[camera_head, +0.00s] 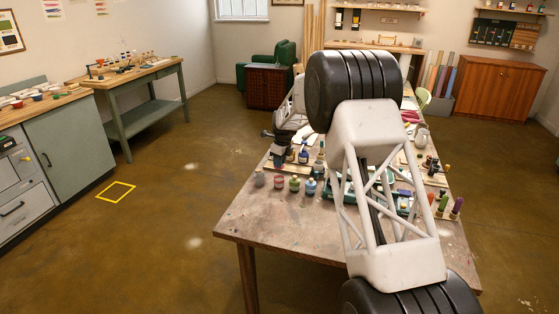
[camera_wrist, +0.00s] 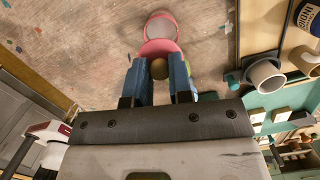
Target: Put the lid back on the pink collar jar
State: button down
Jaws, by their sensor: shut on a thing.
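My gripper (camera_wrist: 158,68) has blue fingers shut on a brown, rounded knob (camera_wrist: 159,69). A pink disc (camera_wrist: 158,48) shows just beyond the knob and looks like the lid it belongs to. The pink collar jar (camera_wrist: 160,24) lies just past the disc in the wrist view, with a pink ring around a pale, open-looking middle. The disc overlaps the ring's near edge; I cannot tell whether they touch. In the head view, my gripper (camera_head: 278,162) is above the near left part of the table, and a pink-red jar (camera_head: 279,182) stands below it.
A green jar (camera_head: 294,184) and a blue jar (camera_head: 310,187) stand to the right on the worn table (camera_head: 265,222). A white cup (camera_wrist: 265,76) and an indigo-labelled bottle (camera_wrist: 310,17) are right in the wrist view. The table's near left part is clear.

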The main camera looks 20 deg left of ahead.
jog(key=shift+f, duration=2.75)
jog(key=shift+f, duration=0.2)
dwell(1.0)
jog(key=shift+c, duration=2.3)
grip_release()
jog(key=shift+r, duration=0.1)
jog(key=shift+r, duration=3.4)
grip_shut()
